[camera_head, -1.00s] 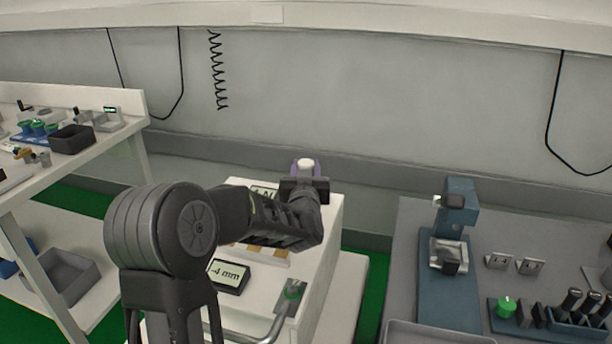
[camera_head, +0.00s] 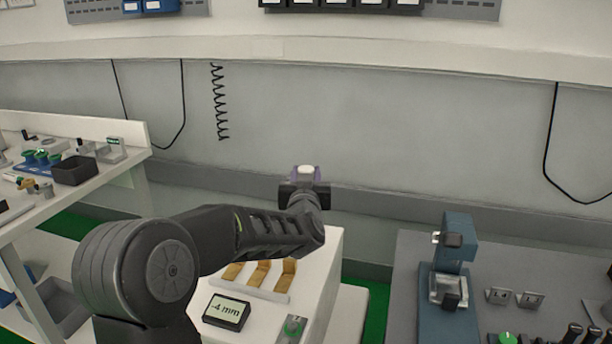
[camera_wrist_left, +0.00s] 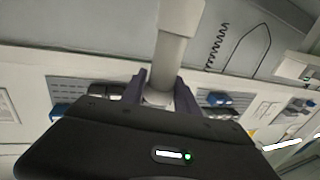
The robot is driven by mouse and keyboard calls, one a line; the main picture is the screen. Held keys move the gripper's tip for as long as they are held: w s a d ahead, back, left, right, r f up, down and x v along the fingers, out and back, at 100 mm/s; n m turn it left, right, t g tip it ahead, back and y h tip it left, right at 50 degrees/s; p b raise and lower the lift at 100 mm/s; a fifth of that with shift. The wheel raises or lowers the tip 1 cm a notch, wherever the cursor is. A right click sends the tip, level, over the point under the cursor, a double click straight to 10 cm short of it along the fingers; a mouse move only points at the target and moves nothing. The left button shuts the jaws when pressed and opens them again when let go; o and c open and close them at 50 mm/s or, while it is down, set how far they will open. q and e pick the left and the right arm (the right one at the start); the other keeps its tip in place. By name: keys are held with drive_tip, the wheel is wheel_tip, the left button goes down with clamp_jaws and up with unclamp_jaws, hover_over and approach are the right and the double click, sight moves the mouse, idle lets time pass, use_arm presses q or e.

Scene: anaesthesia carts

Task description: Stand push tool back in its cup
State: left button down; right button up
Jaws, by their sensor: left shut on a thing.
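My left gripper (camera_head: 306,177) is shut on a pale tool, which I take to be the push tool (camera_head: 306,169). It holds the tool up beyond the far edge of the white cart top. In the left wrist view the purple-grey fingers (camera_wrist_left: 164,92) close on both sides of the tool, a pale grey-white cylinder (camera_wrist_left: 172,52) reaching out of the top of the picture. In the head view only its white end shows. I cannot make out the tool's cup. My right gripper is not in view.
A blue press-like stand (camera_head: 455,262) is on the grey bench at right. A white shelf with small parts is at left.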

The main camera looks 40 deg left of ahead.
use_arm(q)
drive_tip(key=shift+d, duration=0.1)
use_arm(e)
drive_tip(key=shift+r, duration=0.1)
